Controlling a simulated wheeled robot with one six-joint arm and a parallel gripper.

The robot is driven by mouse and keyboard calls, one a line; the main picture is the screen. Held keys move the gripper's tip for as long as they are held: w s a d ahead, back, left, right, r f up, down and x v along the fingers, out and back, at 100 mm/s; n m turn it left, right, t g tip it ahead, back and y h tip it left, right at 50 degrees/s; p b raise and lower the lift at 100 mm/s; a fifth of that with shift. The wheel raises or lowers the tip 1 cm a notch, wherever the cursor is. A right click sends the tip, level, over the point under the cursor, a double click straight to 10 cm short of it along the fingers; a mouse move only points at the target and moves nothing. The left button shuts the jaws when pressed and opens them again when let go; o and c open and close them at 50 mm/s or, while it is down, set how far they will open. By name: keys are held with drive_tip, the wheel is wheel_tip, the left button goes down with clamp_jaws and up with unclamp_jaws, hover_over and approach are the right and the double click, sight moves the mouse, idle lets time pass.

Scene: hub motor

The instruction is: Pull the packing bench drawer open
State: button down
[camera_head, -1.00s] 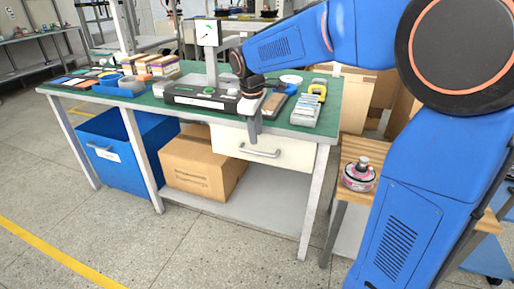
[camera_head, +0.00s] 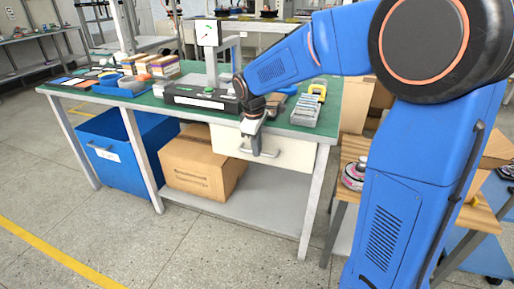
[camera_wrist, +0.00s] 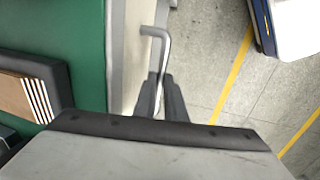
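The packing bench drawer (camera_head: 290,153) is a cream front under the green bench top, and it looks closed. Its grey bar handle (camera_head: 270,154) runs across the front; it also shows in the wrist view (camera_wrist: 164,52), bent at one end. My gripper (camera_head: 256,152) is at the handle, pointing down in front of the drawer. In the wrist view my two dark fingers (camera_wrist: 161,92) lie on either side of the bar, close to it. I cannot tell whether they press on it. My gripper hides part of the handle in the head view.
A black scale (camera_head: 200,97) and a tray of parts (camera_head: 306,110) stand on the bench (camera_head: 150,100). A cardboard box (camera_head: 195,165) and a blue bin (camera_head: 115,150) are underneath. The floor before the bench is clear. A wooden side table (camera_head: 350,150) stands at the right.

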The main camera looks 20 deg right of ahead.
drive_tip(key=shift+s, duration=0.1)
drive_tip(key=s+a, duration=0.7)
drive_tip(key=s, duration=0.3)
drive_tip(key=s+a, duration=0.8)
drive_tip(key=s, duration=0.3)
drive_tip(key=shift+a, duration=0.25)
drive_tip(key=c, duration=1.8)
unclamp_jaws()
drive_tip(key=s+r, duration=0.1)
drive_tip(key=r, duration=0.4)
drive_tip(key=a+r, duration=0.1)
drive_tip(key=r, duration=0.5)
drive_tip(key=s+r, duration=0.1)
drive_tip(key=r, duration=0.5)
drive_tip(key=shift+s+a, duration=0.35)
drive_tip(key=shift+a, duration=0.05)
